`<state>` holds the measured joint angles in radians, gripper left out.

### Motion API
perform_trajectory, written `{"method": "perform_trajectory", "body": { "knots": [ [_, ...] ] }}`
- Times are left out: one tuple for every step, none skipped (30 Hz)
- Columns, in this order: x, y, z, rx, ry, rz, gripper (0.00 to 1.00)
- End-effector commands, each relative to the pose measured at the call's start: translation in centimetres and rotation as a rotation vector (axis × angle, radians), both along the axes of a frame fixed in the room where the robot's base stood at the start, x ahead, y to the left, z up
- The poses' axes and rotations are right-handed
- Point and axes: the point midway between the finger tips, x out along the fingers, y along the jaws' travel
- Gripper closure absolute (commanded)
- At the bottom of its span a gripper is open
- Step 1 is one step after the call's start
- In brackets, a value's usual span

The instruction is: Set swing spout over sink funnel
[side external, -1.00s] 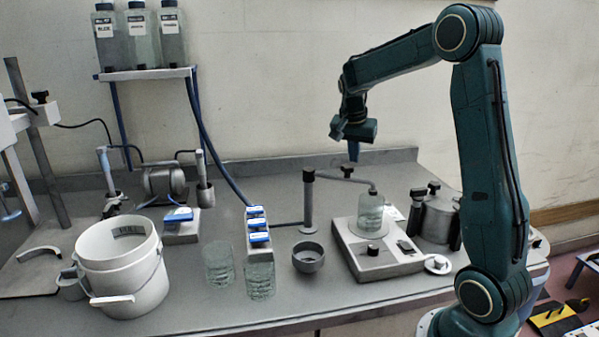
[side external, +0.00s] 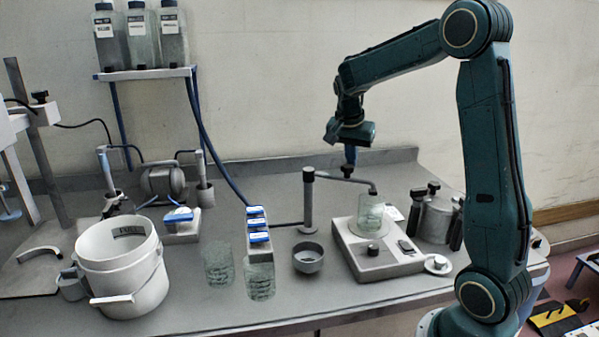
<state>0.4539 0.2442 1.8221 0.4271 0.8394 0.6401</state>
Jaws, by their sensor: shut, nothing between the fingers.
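The swing spout (side external: 332,177) is a grey horizontal arm on an upright post (side external: 308,205). It points right, and its bent-down end is over a clear glass jar (side external: 370,215) on the grey scale. A small dark knob stands on the spout's arm. The sink funnel seems to be the dark round bowl (side external: 308,258) in front of the post, to the left of the scale; the spout's end is not over it. My gripper (side external: 350,162) points down, shut and empty, right at or just above the knob. I cannot tell whether it touches.
The grey scale (side external: 390,262) stands right of the bowl. A dark canister (side external: 437,217) is behind it to the right.

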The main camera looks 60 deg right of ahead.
Motion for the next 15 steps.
{"method": "perform_trajectory", "body": {
  "knots": [
    [-0.03, 0.13, 0.01, 0.0, 0.001, -0.007, 1.0],
    [-0.05, 0.16, 0.01, 0.0, 0.0, -0.011, 1.0],
    [-0.06, 0.2, 0.0, 0.0, 0.0, -0.014, 1.0],
    [-0.08, 0.23, 0.0, 0.0, 0.0, -0.017, 1.0],
    [-0.09, 0.26, 0.0, 0.001, 0.0, -0.02, 1.0],
    [-0.11, 0.31, 0.0, 0.001, 0.0, -0.025, 1.0],
    [-0.12, 0.35, 0.0, 0.001, 0.001, -0.029, 1.0],
    [-0.14, 0.39, 0.0, 0.001, 0.001, -0.032, 1.0],
    [-0.17, 0.45, 0.0, 0.001, 0.001, -0.037, 1.0],
    [-0.18, 0.51, 0.0, 0.001, 0.001, -0.043, 1.0],
    [-0.21, 0.58, 0.0, 0.001, 0.001, -0.048, 1.0],
    [-0.25, 0.7, -0.01, 0.001, 0.001, -0.058, 1.0],
    [-0.27, 0.8, 0.0, 0.001, 0.001, -0.066, 1.0],
    [-0.31, 0.92, -0.01, 0.001, 0.002, -0.075, 1.0],
    [-0.35, 1.07, -0.02, 0.001, 0.002, -0.09, 1.0]
  ]
}}
